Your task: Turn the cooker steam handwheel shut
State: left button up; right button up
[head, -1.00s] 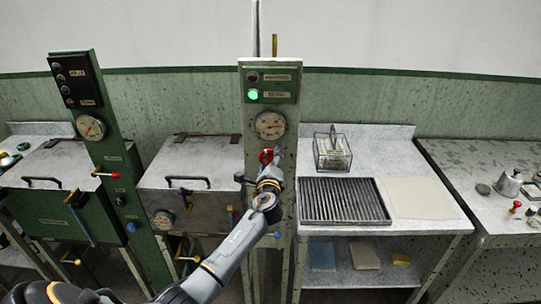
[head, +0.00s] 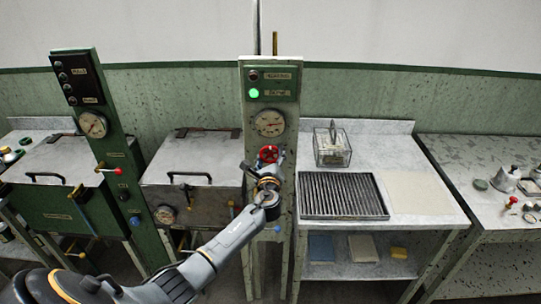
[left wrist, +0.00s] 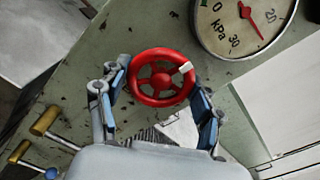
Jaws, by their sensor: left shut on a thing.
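The red steam handwheel (head: 268,153) is on the green post, below the round pressure gauge (head: 269,123). In the left wrist view the handwheel (left wrist: 140,90) faces me, with a pale tab on its upper right rim. My left gripper (head: 267,172) is at the wheel. In the left wrist view its two blue-padded fingers (left wrist: 160,80) stand at opposite sides of the rim, shut on the wheel. The gauge (left wrist: 245,22) shows partly at the upper right there, with a red needle. My right gripper is not in view.
A green lamp (head: 254,93) glows on the post's panel. A lidded metal basin (head: 192,166) stands left of the post. To the right, a bench holds a ribbed dark tray (head: 342,197) and a wire basket (head: 331,150). Brass-ended handles (left wrist: 45,121) project at the wrist view's left.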

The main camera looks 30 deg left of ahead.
pick_arm(q)
jog(key=shift+a+r, duration=0.15)
jog(key=shift+r, duration=0.2)
jog(key=o, duration=1.1)
jog(key=shift+w+f, duration=0.1)
jog(key=shift+o, duration=0.3)
jog(key=shift+f, duration=0.2)
jog(key=v, duration=1.2)
